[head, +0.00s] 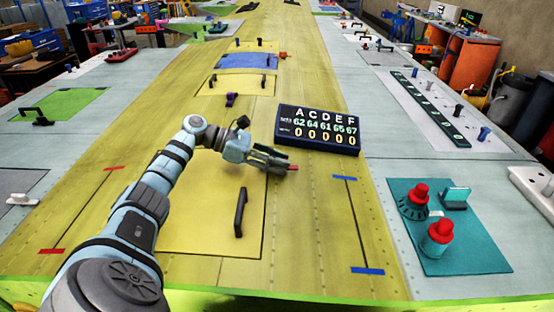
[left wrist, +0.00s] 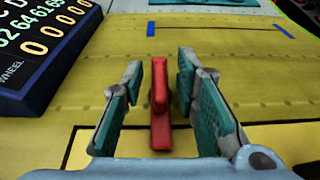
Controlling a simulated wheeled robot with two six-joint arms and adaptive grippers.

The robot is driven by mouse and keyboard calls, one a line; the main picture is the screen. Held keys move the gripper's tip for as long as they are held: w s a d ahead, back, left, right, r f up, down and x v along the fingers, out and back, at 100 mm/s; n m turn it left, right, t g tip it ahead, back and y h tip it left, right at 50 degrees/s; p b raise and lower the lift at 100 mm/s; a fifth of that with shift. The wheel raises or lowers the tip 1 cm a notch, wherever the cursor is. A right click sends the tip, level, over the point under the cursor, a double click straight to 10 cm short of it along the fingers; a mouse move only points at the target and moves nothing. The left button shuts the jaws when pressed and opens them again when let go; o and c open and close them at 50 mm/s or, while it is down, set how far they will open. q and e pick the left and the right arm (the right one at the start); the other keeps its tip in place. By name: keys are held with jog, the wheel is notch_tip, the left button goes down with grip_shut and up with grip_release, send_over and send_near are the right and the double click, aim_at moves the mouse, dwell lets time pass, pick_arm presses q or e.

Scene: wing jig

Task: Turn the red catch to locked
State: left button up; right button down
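The red catch (left wrist: 160,112) shows in the left wrist view between the two fingers of my left gripper (left wrist: 162,100). Its raised handle runs lengthwise, roughly in line with the fingers. The gripper is open, with a gap on each side of the catch. In the head view, my left gripper (head: 275,158) is low over the yellow surface, near the far right corner of a yellow panel (head: 200,215). Only a small red part of the catch (head: 293,168) shows at its fingertips; the rest is hidden. My right gripper is in neither view.
A dark number display (head: 318,130) stands just beyond the left gripper. A black handle (head: 240,212) rises from the yellow panel. A teal plate (head: 460,260) with red-topped knobs lies at right. The yellow surface between the panel and the blue marks is clear.

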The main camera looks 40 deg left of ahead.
pick_arm(q)
jog(key=v, duration=1.2)
jog(key=shift+r, duration=0.1)
jog(key=shift+w+d, duration=0.1)
